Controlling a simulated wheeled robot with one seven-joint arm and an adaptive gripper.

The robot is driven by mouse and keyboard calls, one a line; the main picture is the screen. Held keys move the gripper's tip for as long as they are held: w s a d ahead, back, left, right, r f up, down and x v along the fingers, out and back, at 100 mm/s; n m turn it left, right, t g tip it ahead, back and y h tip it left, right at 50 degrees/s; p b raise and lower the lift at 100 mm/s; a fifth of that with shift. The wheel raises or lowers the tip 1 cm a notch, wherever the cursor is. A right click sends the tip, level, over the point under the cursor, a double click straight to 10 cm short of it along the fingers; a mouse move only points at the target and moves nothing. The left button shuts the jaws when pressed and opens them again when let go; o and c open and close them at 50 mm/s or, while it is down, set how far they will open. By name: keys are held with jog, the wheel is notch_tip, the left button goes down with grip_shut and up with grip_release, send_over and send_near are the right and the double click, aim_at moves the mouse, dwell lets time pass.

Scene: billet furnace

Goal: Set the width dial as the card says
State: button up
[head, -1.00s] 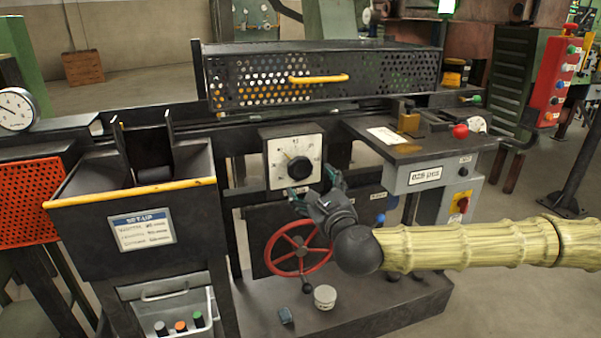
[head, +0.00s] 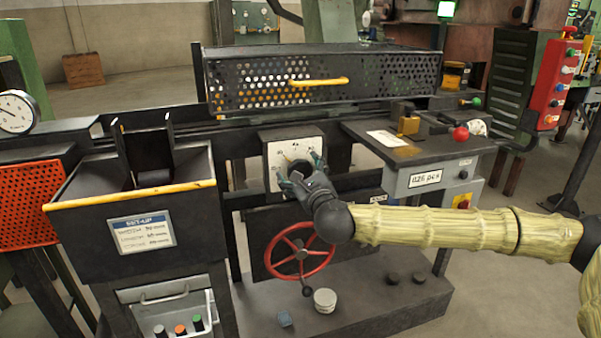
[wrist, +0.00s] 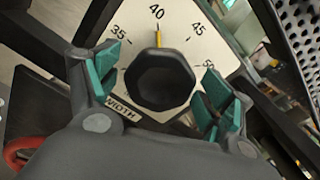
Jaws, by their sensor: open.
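The width dial is a white square plate (head: 309,136) on the machine front, with a black faceted knob. The wrist view shows the knob (wrist: 160,80) large, with its yellow pointer (wrist: 158,39) at about 40. The plate (wrist: 182,22) reads 35, 40, 45 and 50, with WIDTH below. My gripper (head: 300,169) is at the dial, its open teal fingers (wrist: 161,90) on either side of the knob, with gaps showing. The SET-UP card (head: 142,232) is on the dark hopper's front; its lines are too blurred to read surely.
A red handwheel (head: 300,250) sits below the dial. A perforated guard with a yellow handle (head: 319,81) is above. A control desk with a red knob (head: 460,134) stands to the right.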

jog(key=c, duration=1)
jog(key=shift+c, duration=0.2)
jog(key=n+p, duration=0.1)
jog(key=n, duration=0.3)
jog(key=shift+r+n, duration=0.15)
jog(key=shift+n, duration=0.25)
jog(key=n+p, duration=0.1)
jog(key=n, duration=0.3)
jog(key=shift+p, duration=0.3)
jog(key=n+p, duration=0.1)
jog(key=n, duration=0.4)
jog(key=shift+f+n+p, duration=0.2)
jog(key=shift+n+p, duration=0.2)
jog(key=shift+n, duration=1.7)
